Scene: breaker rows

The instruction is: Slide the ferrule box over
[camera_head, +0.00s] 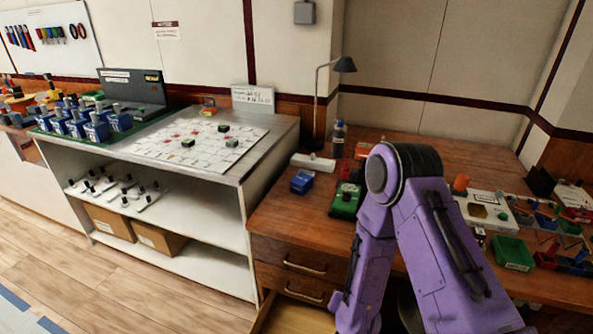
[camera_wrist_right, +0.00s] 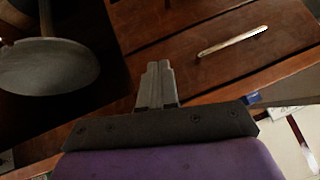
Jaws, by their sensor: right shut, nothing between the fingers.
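No box carries a label that I can read as the ferrule box, so I cannot tell which it is. A small blue box (camera_head: 302,181) sits at the left front of the wooden desk (camera_head: 278,210). A green box (camera_head: 346,201) lies to its right, close to my purple arm. My right gripper (camera_wrist_right: 158,68) is shut and empty in the right wrist view, in front of the brown drawer fronts with a metal handle (camera_wrist_right: 232,42). It touches no box there. In the head view, the gripper is hidden beyond my arm. My left gripper is not in view.
A drawer (camera_head: 291,319) below the desk stands open. A lamp (camera_head: 318,105), a bottle (camera_head: 339,139) and a white power strip (camera_head: 313,161) stand behind the blue box. Green bins (camera_head: 513,253) and others crowd the right side. A grey workbench (camera_head: 225,178) adjoins on the left.

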